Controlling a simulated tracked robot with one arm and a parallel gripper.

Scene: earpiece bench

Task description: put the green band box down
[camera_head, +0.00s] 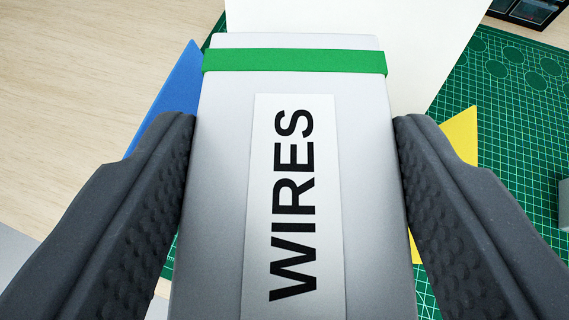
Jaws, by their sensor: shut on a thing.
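The green band box (222,180) is a grey-white box with a green band (295,61) near its far end and a white label reading WIRES. It fills the middle of the view and runs out of the bottom edge. My gripper (297,135) is shut on it, with one dark textured finger against each long side. The box hides most of what lies under it, so I cannot tell whether it touches anything below.
A green cutting mat (515,130) with a grid lies on the right. A white sheet or panel (425,35) is behind the box. Blue (178,90) and yellow (460,135) pieces show beside the fingers. A dark tray (530,10) is at top right. Bare wood (80,100) is clear on the left.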

